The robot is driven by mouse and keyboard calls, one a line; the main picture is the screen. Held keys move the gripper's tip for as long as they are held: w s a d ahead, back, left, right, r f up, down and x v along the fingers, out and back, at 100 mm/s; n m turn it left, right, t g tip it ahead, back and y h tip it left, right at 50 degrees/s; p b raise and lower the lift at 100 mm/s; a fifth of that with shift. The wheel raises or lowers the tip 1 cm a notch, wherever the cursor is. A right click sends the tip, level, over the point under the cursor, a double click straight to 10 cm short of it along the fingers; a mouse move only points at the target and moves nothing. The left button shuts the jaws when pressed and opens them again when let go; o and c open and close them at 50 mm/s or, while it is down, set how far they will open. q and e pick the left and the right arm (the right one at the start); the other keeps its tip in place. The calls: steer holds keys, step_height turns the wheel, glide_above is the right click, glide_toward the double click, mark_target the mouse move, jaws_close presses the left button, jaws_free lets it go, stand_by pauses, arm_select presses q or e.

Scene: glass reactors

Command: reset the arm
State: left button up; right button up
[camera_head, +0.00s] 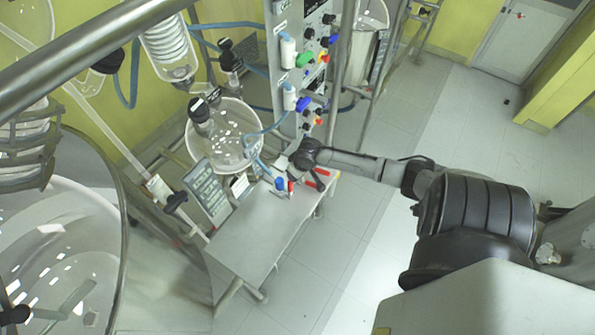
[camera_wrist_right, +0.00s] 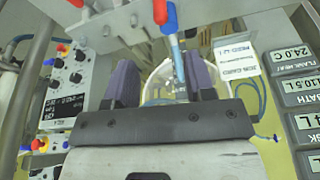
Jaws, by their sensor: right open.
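My right arm (camera_head: 360,165) reaches in from the right of the head view. Its gripper (camera_head: 302,178) is over the far end of a small metal table. In the wrist view the right gripper (camera_wrist_right: 160,78) is open, with its two dark purple-grey fingers apart. A thin handle or valve with a blue and a red end (camera_wrist_right: 171,22) shows between and beyond the fingers; I cannot tell whether it touches them. No object is clamped. My left gripper is in neither view.
The metal table (camera_head: 250,240) is mostly bare. A round glass flask (camera_head: 225,140) and a display panel (camera_head: 208,190) stand at its back left. A control panel (camera_head: 305,60) stands behind, and a large glass vessel (camera_head: 60,260) fills the lower left.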

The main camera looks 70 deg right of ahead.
stand_by(0.8)
steer(key=s+a+r+n+t+h, duration=0.1)
steer(key=a+r+n+h, duration=0.1)
steer(key=a+r+n, duration=0.75)
steer(key=s+a+r+m+y+p, duration=0.1)
steer(key=s+a+r+m+p, duration=0.1)
steer(key=s+a, duration=0.5)
steer(key=s+a+r+m+y+p, duration=0.1)
steer(key=s+a, duration=0.5)
steer(key=a, duration=0.7)
steer(key=shift+s+a+r+m+y+p, duration=0.35)
steer(key=shift+r+y, duration=0.25)
steer(key=shift+r, duration=0.35)
